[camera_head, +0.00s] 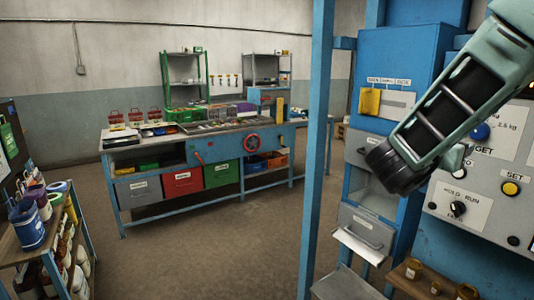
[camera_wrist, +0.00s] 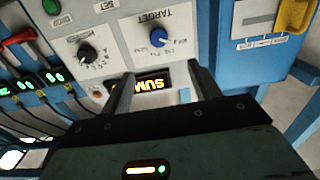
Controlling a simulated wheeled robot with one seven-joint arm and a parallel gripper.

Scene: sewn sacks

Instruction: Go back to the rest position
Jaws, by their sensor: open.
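In the wrist view my gripper (camera_wrist: 162,88) has its two dark fingers spread apart, with nothing held between them. Beyond them is a grey control panel (camera_wrist: 112,45) with a blue knob (camera_wrist: 158,38), a black knob (camera_wrist: 88,54) and a lit display (camera_wrist: 154,84), all seen upside down. I cannot tell whether the fingers touch the panel.
A blue post (camera_head: 316,150) stands left of the machine. A grey tray (camera_head: 362,245) juts out below. A workbench (camera_head: 205,147) with bins stands behind, a loaded cart (camera_head: 45,240) at left. The floor between is clear.

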